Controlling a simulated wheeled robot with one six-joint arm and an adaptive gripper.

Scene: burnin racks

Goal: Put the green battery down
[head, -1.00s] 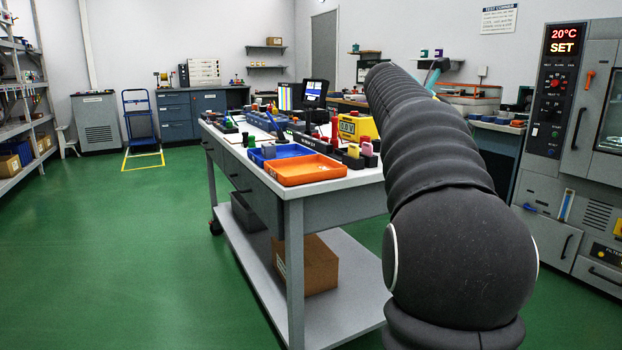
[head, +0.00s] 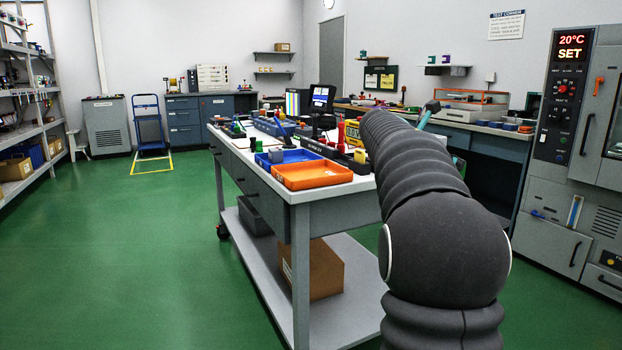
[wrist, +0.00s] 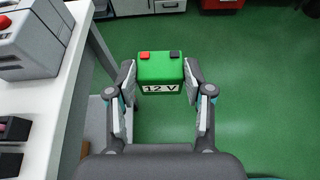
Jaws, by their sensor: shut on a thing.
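My gripper (wrist: 160,100) is shut on the green battery (wrist: 161,72) in the wrist view, one finger pad against each side. The battery has a red and a black terminal on top and a white "12 V" label. It hangs over the green floor, to the right of a white table edge (wrist: 75,75), apart from it.
The workbench (head: 340,190) holds an orange tray (head: 312,175), a blue tray (head: 290,156) and several small items. A cardboard box (head: 318,270) sits on its lower shelf. A grey chamber (head: 555,170) stands at right. The floor at left is clear.

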